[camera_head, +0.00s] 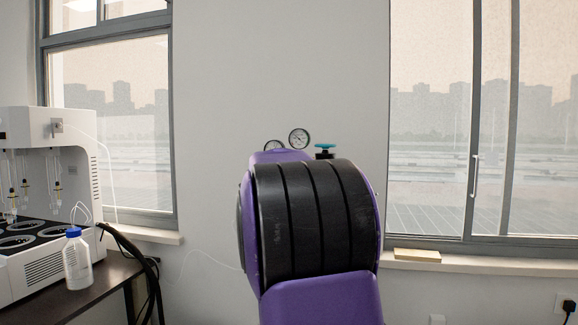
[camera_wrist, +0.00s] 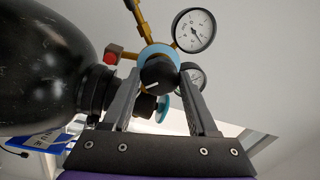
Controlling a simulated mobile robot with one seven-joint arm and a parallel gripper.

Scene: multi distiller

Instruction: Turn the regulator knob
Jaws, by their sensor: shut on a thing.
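In the wrist view the regulator knob (camera_wrist: 157,73) is black and round with a white mark. It sits on the blue regulator body (camera_wrist: 151,52), which has brass fittings. My gripper (camera_wrist: 158,76) has one finger on each side of the knob and is shut on it. A large white-faced gauge (camera_wrist: 194,31) is just above the right finger, and a second gauge (camera_wrist: 189,78) is partly hidden behind that finger. In the head view two gauges (camera_head: 299,138) and a teal handwheel (camera_head: 325,147) show above my purple and black arm, which hides the knob and gripper.
A black gas cylinder (camera_wrist: 45,62) lies close to the left finger in the wrist view, with a red part (camera_wrist: 113,54) near its neck. In the head view a dark table (camera_head: 105,285) at left holds the white distiller (camera_head: 45,200) and a blue-capped bottle (camera_head: 76,258).

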